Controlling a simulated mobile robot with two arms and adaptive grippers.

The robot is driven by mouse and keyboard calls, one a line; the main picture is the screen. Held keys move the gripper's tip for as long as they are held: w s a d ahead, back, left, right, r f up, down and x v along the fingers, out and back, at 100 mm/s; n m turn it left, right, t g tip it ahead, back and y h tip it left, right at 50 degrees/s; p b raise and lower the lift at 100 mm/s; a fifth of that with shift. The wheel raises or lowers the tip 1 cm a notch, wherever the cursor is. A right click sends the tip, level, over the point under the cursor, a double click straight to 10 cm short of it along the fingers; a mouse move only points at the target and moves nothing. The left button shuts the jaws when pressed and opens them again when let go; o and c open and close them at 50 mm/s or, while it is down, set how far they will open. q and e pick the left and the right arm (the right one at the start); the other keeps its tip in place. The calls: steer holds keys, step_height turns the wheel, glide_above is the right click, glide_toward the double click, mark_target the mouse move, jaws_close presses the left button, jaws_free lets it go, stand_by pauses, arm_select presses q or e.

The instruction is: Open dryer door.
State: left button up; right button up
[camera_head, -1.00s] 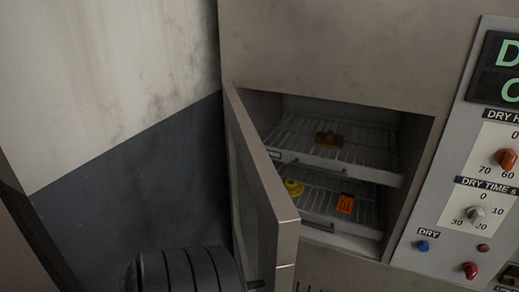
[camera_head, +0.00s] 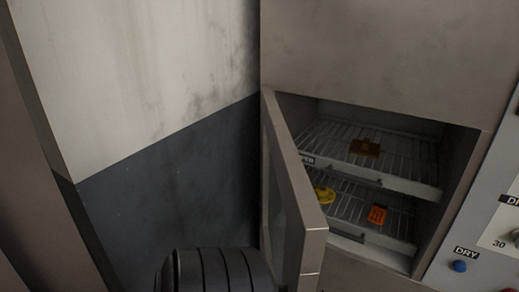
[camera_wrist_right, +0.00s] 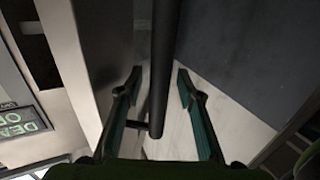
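The grey metal dryer door (camera_head: 285,190) stands partly open in the head view, hinged at the left of the opening. Its outer face is mostly turned out of sight. In the right wrist view, the dark bar handle (camera_wrist_right: 161,60) passes between the fingers of my right gripper (camera_wrist_right: 160,82). A short mount joins the bar to the door side at left. The fingers are apart, with gaps to the bar on both sides. My right gripper does not show in the head view. My left gripper is in neither view.
The dryer holds wire racks, an upper (camera_head: 400,184) and a lower one, with a brown item (camera_head: 365,148), a yellow item (camera_head: 324,195) and an orange item (camera_head: 377,214). A control panel (camera_head: 490,225) is at right. A two-tone wall (camera_head: 160,180) stands left of the door.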

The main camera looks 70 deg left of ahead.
steer(key=v, duration=1.2)
